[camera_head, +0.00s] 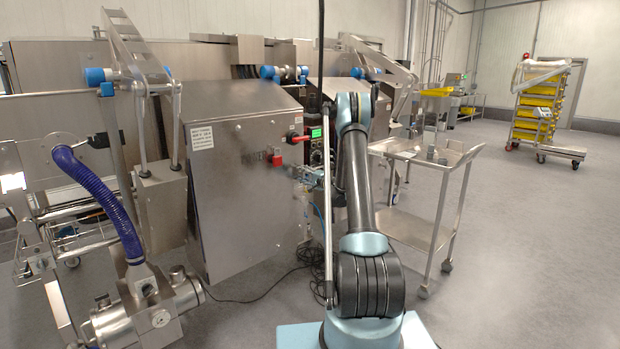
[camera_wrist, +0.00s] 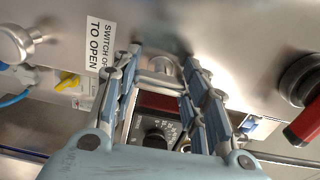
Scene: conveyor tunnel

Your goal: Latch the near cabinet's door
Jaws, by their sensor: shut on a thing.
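The near cabinet (camera_head: 245,175) is a tall stainless steel box with a sloped top, left of my arm in the head view. Its steel face (camera_wrist: 235,25) also fills the top of the wrist view. My gripper (camera_wrist: 160,65) is at the cabinet's right side, its blue-grey fingers closed around a small metal latch handle (camera_wrist: 160,78). The fingers partly hide the latch, so I cannot tell how far it is turned. In the head view my gripper (camera_head: 309,176) is small and partly hidden.
A red-handled switch (camera_wrist: 303,125) is right of my fingers in the wrist view; a "SWITCH OFF TO OPEN" label (camera_wrist: 101,45) and round metal knob (camera_wrist: 22,45) are left. A black dial (camera_wrist: 155,138) lies below. A steel cart (camera_head: 420,225) stands right of my arm.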

